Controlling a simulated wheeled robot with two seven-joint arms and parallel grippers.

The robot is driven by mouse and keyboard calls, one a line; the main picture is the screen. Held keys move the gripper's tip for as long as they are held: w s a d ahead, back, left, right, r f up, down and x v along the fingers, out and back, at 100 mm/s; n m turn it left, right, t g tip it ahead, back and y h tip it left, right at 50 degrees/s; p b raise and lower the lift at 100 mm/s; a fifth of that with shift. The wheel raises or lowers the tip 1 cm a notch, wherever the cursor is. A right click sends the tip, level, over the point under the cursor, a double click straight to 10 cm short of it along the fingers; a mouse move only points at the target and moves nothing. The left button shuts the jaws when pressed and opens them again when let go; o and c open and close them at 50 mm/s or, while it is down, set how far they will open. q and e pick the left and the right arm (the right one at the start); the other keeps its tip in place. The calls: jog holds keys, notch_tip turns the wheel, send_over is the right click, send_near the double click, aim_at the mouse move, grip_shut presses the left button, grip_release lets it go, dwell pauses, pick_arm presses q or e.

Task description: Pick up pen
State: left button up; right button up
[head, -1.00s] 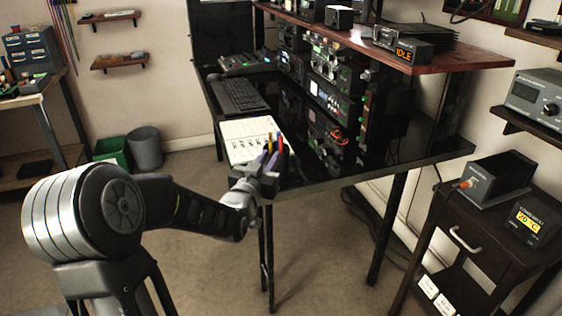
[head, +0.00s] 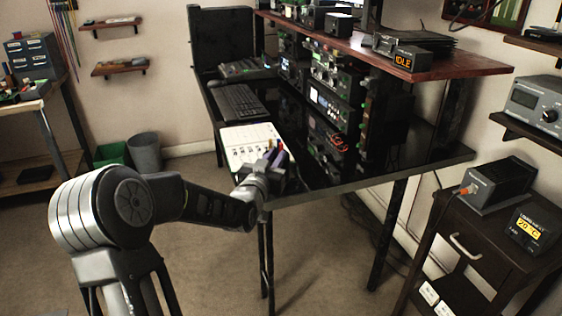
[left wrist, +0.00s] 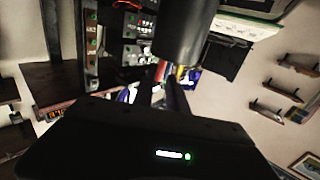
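A dark pen cup (left wrist: 185,30) appears upside down in the left wrist view. A red pen (left wrist: 161,70), a yellow pen (left wrist: 180,74) and a blue pen (left wrist: 194,78) stick out of it. In the head view, the pens' coloured ends (head: 281,148) show at the desk's near left corner, partly covered by my gripper. My left gripper (head: 268,157) is right at the pens, its fingers apart. In the left wrist view its fingertips (left wrist: 155,94) are beside the pen ends; contact cannot be told. The right gripper is out of view.
A white paper pad (head: 247,143) lies beside the gripper on the black desk (head: 345,180). A keyboard (head: 238,101) lies behind it. Racked radio gear (head: 328,103) stands to the right, under a wooden shelf (head: 450,69). The desk's front right is clear.

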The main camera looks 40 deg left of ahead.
pick_arm(q)
jog(key=shift+x, duration=1.5)
jog(key=shift+s, duration=0.1)
grip_shut()
